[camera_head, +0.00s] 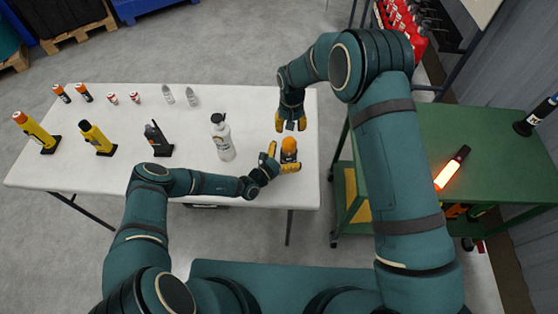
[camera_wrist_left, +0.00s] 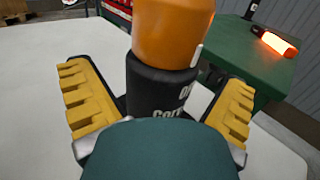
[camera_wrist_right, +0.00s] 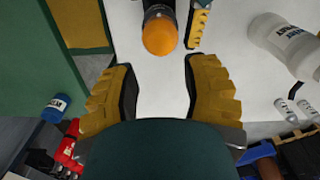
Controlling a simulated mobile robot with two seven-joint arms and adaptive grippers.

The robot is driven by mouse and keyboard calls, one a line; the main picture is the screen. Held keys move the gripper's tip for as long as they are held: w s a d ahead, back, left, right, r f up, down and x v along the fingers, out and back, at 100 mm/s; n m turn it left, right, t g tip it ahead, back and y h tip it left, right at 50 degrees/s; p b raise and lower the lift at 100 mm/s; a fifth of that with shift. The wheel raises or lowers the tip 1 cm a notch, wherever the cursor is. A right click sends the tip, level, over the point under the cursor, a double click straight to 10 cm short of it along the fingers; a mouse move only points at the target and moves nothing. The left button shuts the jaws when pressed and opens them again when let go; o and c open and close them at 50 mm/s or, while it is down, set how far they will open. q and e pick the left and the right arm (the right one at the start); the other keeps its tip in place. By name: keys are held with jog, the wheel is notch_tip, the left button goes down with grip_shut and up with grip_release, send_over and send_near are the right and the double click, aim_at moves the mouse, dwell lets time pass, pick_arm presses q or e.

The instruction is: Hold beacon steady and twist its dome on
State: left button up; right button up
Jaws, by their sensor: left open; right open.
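The beacon stands upright near the right edge of the white table, with an orange dome (camera_head: 289,146) on top of a black body (camera_wrist_left: 160,88) with pale lettering. The dome sits on the body; I cannot tell whether it is locked. A white mark shows at the dome's lower edge in the left wrist view. My left gripper (camera_head: 281,160) is open, its yellow fingers on either side of the black body, with gaps visible. My right gripper (camera_head: 291,124) is open and empty behind the beacon. The right wrist view shows the dome (camera_wrist_right: 159,36) ahead, beyond its fingertips.
A white bottle (camera_head: 222,140) stands left of the beacon. A black radio (camera_head: 158,140), yellow torches (camera_head: 97,138) and several small items stand further left on the white table (camera_head: 120,178). A green cart (camera_head: 420,130) at right carries a glowing red baton (camera_head: 452,168).

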aim_at(289, 146)
pick_arm(q)
jog(key=shift+w+d, duration=0.35)
jog(key=shift+w, duration=0.05)
jog(key=c, duration=1.4)
pick_arm(e)
jog(key=o, duration=0.7)
jog(key=shift+d+r+m, duration=0.1)
jog(key=shift+r+m, duration=0.05)
jog(key=shift+m, duration=1.15)
notch_tip(289, 146, down, 12)
jog(key=shift+r, duration=0.1)
jog(key=c, duration=1.2)
